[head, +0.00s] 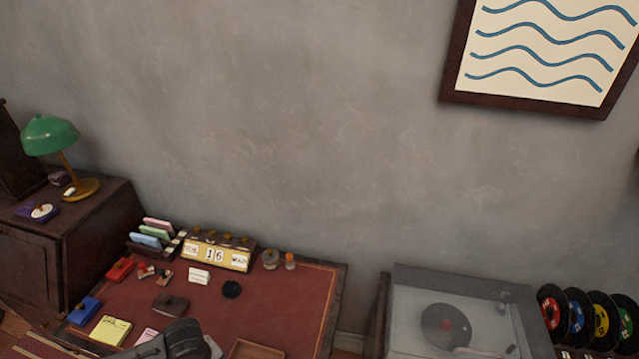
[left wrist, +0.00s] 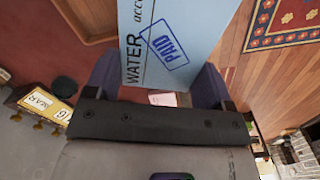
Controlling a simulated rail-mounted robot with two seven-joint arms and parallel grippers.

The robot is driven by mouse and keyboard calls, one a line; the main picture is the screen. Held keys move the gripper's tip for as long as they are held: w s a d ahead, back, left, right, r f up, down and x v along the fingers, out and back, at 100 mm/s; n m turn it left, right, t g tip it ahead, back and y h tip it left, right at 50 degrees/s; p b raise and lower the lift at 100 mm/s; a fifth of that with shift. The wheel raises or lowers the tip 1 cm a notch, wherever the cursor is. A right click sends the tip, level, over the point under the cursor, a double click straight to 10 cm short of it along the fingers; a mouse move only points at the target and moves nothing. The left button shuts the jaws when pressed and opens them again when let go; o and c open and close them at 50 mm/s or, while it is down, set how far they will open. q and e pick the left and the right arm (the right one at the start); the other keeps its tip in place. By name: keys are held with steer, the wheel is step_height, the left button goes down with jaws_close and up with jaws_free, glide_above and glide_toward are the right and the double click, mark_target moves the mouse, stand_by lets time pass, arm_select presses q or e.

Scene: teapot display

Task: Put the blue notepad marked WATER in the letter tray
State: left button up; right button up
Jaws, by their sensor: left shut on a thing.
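The light blue notepad marked WATER (left wrist: 170,35), with a blue PAID stamp, is between the two fingers of my left gripper (left wrist: 155,80) in the left wrist view. The gripper is shut on it. In the head view my left gripper (head: 185,340) is at the bottom edge over the desk front, and the notepad is hidden there. A shallow wooden tray (head: 240,348), apparently the letter tray, is just right of the gripper, cut off by the bottom edge. A wooden tray edge also shows in the left wrist view (left wrist: 72,18), left of the notepad. My right gripper is not in view.
The red-topped desk (head: 290,310) holds a yellow notepad (head: 110,330), a blue box (head: 84,310), a card rack (head: 150,238), a calendar block (head: 215,253) and a round black item (head: 231,289). A record player (head: 450,320) stands to the right.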

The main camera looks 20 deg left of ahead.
arm_select(q)
steer(key=shift+s+d+m, duration=0.15)
steer(key=shift+s+m, duration=0.3)
steer(key=shift+m, duration=0.35)
steer(key=s+d+m, duration=0.7)
steer(key=d+m, duration=0.1)
steer(key=m, duration=0.2)
steer(key=w+d+r+m, duration=0.1)
steer(key=w+d+r, duration=0.3)
steer(key=w+r, duration=0.75)
steer(key=w+d+r+m, duration=0.25)
steer(key=w+r, duration=0.65)
steer(key=r, duration=0.6)
steer(key=s+r+p, duration=0.4)
steer(key=r+p, duration=0.8)
steer(key=p, duration=0.2)
steer(key=s+r+p, duration=0.4)
steer(key=r+p, duration=0.9)
steer(key=p, duration=0.1)
steer(key=shift+s+d+n, duration=0.2)
steer(key=shift+d+n, duration=0.15)
